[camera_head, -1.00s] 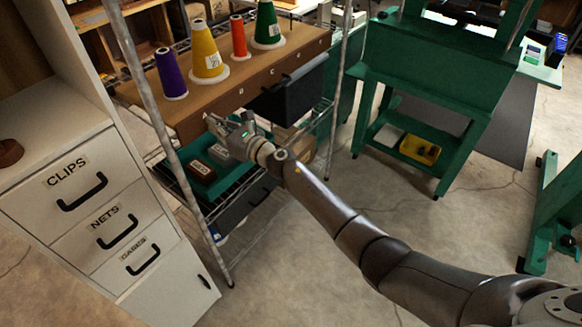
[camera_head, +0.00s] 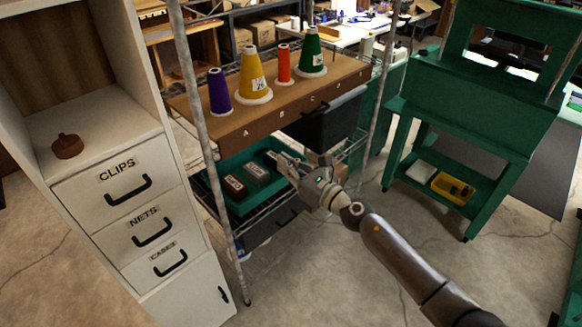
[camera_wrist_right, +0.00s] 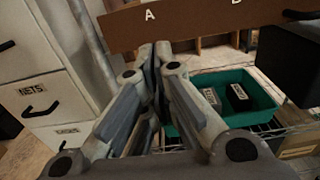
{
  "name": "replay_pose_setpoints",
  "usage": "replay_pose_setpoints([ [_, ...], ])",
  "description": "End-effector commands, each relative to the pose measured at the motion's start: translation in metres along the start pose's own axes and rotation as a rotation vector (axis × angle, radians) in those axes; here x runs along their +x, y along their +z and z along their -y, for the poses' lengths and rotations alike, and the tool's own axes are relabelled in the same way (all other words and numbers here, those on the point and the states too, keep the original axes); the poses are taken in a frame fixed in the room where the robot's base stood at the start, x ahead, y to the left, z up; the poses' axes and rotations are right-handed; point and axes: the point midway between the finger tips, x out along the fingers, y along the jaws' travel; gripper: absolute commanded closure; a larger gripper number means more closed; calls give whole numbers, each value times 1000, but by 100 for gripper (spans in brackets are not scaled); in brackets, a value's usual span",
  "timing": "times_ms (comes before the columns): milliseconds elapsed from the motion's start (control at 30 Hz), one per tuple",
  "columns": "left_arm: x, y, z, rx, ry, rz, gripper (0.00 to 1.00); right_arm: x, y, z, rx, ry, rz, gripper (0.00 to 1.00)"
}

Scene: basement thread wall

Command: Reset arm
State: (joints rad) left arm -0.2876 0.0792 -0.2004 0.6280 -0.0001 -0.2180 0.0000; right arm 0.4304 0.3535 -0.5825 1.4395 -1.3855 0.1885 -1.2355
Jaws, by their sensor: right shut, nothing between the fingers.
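My right arm comes in from the lower right in the head view. Its gripper (camera_head: 284,162) is in front of the wire rack, below the brown lettered shelf board (camera_head: 262,119) and close to the green tray (camera_head: 228,204). In the right wrist view the fingers (camera_wrist_right: 156,52) are together with nothing between them. The green tray also shows there (camera_wrist_right: 262,82), to the right of and beyond the fingers, with two dark labelled blocks in it. I cannot tell the exact gap between gripper and tray. My left gripper is not in view.
Purple (camera_head: 219,92), yellow (camera_head: 253,77), orange (camera_head: 283,65) and green (camera_head: 312,54) thread cones stand on the board. A white drawer cabinet (camera_head: 113,207) is at left. A black bin (camera_head: 330,122) hangs under the board. Concrete floor (camera_head: 345,275) lies open in front.

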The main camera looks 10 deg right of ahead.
Motion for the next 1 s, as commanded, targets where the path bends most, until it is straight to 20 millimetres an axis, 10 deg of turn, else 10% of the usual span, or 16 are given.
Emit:
replay_pose_setpoints([
  [333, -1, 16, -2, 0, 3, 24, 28, -17, -2, 0, 10, -2, -2, 100],
  [467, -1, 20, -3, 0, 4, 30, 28, -24, -32, 10, 164, -49, -30, 100],
  [733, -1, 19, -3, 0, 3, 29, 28, -94, -201, 42, 993, -390, -121, 100],
  [1000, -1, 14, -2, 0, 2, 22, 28, -217, -367, 18, 1703, -862, -96, 100],
])
